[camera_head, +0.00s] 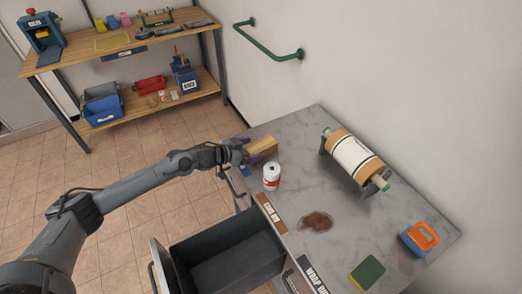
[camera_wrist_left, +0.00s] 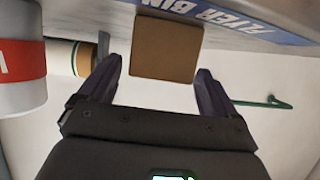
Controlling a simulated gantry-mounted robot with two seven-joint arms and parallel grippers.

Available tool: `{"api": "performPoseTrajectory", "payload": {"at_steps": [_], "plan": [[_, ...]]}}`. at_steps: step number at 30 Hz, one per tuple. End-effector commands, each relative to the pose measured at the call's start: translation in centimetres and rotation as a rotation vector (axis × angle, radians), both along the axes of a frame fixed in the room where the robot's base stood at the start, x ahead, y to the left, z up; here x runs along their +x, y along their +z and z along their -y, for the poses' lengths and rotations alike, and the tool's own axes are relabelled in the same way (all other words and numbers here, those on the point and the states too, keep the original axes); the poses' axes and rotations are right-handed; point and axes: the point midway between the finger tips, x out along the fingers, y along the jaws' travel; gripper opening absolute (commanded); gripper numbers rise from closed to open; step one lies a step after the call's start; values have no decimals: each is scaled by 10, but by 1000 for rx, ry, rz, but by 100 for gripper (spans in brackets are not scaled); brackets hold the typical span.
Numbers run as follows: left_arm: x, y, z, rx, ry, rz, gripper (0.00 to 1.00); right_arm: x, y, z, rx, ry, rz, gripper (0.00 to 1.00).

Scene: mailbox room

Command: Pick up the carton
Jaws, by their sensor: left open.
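The carton, a small brown box (camera_head: 263,145), sits on the grey marbled counter near its far left corner. My left gripper (camera_head: 246,154) is at the carton's left end, low over the counter's edge. In the left wrist view the carton (camera_wrist_left: 167,48) shows its flat brown face just ahead of the gap between the two dark fingers (camera_wrist_left: 158,82). The fingers are apart with nothing between them. I cannot tell how much of the carton the gripper overlaps. My right gripper is out of view.
A white and red can (camera_head: 271,177) stands close beside the carton. A paper roll (camera_head: 350,156) on a holder, an orange and blue item (camera_head: 420,238), a green sponge (camera_head: 367,272) and a brown stain (camera_head: 316,222) are on the counter. An open drawer (camera_head: 225,262) juts out in front.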

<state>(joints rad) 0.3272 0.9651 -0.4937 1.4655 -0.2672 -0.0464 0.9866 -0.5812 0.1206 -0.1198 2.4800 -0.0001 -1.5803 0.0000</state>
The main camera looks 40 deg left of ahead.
Motion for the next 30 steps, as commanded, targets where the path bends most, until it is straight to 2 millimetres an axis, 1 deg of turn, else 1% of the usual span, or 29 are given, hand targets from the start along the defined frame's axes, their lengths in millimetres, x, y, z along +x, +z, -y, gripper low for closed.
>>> {"api": "performPoseTrajectory", "payload": {"at_steps": [1, 3, 7, 11, 17, 18, 20, 28, 29, 30], "plan": [[7, -3, 3, -2, 1, 1, 92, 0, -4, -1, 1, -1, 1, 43], [14, -7, 6, -1, 0, 1, 92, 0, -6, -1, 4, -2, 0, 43], [24, -11, 8, 0, 0, 1, 92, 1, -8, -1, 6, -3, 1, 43], [28, -12, 10, 0, 0, 0, 92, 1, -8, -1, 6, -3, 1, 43], [28, -12, 10, 0, 0, -1, 92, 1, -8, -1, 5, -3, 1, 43], [28, -12, 10, 0, 0, -1, 88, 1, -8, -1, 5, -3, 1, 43], [28, -12, 10, 0, 0, -1, 79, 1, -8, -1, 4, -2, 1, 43], [27, -12, 10, 0, 0, -1, 38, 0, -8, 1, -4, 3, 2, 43], [28, -12, 10, 0, 0, 0, 36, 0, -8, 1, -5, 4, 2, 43], [28, -12, 10, 0, 0, 0, 36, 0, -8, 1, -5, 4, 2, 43]]}}
